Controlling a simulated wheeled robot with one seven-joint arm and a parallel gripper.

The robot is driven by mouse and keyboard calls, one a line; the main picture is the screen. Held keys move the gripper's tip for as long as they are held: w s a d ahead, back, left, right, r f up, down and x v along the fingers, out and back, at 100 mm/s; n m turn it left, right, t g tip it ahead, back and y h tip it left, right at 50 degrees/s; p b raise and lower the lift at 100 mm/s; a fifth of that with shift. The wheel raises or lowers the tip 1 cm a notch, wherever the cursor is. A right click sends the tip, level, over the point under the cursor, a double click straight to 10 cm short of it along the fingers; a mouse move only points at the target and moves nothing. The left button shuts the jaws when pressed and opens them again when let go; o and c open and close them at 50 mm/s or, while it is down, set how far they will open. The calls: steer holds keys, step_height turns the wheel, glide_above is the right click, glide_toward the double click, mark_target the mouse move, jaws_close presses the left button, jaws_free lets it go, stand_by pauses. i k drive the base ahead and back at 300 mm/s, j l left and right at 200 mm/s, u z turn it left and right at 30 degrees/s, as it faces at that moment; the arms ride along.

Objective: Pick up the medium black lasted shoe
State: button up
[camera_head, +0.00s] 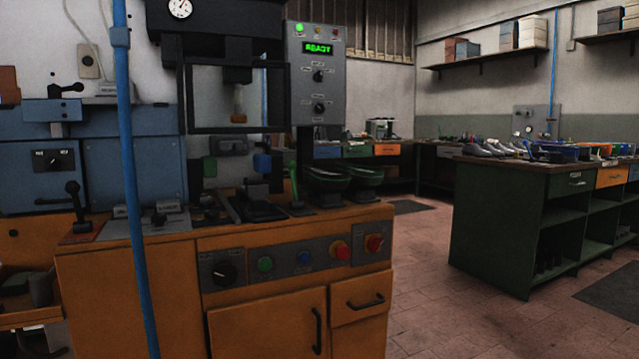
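I cannot clearly pick out the medium black lasted shoe. Dark shapes (258,208) sit on the bed of the heel press (215,45), too dim to tell whether one is a shoe. Several small grey and dark items (485,149), possibly lasts or shoes, lie on the green workbench (490,215) at the right, too small to identify. My gripper is not in view.
The orange press cabinet (258,325) fills the front left, with two green bowl-like trays (328,180) on its top. A blue vertical pipe (133,190) stands before it. Bare tiled floor (425,260) lies between cabinet and workbench. Dark mats (612,291) lie on the floor.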

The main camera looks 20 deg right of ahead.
mark_target(317, 178)
steer(key=i+l+u, duration=0.15)
steer(key=l, duration=0.2)
steer(key=i+l+u, duration=0.15)
steer(key=l, duration=0.2)
steer(key=i+l+u, duration=0.1)
steer(key=l, duration=0.3)
steer(key=i+l+u, duration=0.15)
steer(key=l, duration=0.2)
steer(key=i+l+u, duration=0.15)
steer(key=l, duration=0.25)
steer(key=k, duration=0.05)
